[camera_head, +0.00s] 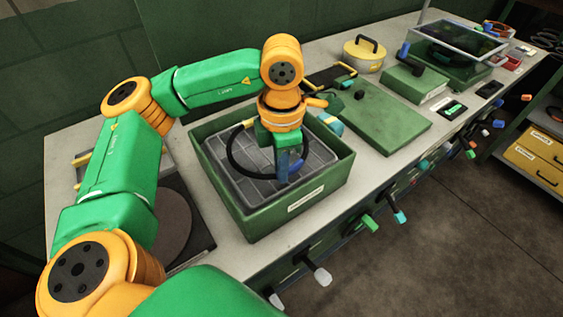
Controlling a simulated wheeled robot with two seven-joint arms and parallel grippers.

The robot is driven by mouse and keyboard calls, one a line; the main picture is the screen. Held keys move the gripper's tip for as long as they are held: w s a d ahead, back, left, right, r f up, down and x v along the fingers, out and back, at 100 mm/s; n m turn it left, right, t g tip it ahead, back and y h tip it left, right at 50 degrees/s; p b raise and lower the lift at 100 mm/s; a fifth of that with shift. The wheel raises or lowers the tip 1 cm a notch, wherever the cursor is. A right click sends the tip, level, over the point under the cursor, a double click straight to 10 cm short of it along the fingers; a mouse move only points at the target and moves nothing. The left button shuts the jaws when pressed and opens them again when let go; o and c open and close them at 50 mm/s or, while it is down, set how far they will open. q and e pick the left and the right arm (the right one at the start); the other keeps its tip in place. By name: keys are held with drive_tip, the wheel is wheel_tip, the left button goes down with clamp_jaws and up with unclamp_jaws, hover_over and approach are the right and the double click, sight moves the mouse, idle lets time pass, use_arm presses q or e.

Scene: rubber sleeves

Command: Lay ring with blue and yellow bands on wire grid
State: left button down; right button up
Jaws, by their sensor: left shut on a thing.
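A black ring (231,158) with a blue band at its right side is over the grey wire grid (250,188) inside an open green box (246,222). A small yellow patch shows near the ring's top, beside my arm. My left gripper (287,172) points down into the box and is shut on the ring at its right side, near the blue band. The fingertips and part of the ring are hidden by the gripper. I cannot tell whether the ring touches the grid. My right gripper is not in view.
The box stands on a pale bench (232,258). A dark round plate (163,225) is left of it. A flat green case (385,118), a yellow lidded pot (363,54) and a glass-topped green box (455,62) stand to the right. Coloured handles stick out along the front edge.

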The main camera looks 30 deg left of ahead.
use_arm(q)
drive_tip(key=shift+w+f, duration=0.1)
drive_tip(key=c, duration=0.9)
unclamp_jaws()
wheel_tip(320, 180, up, 6)
drive_tip(key=shift+w+r, duration=0.1)
drive_tip(key=shift+r, duration=0.05)
wheel_tip(320, 180, up, 6)
drive_tip(key=shift+p, duration=1.1)
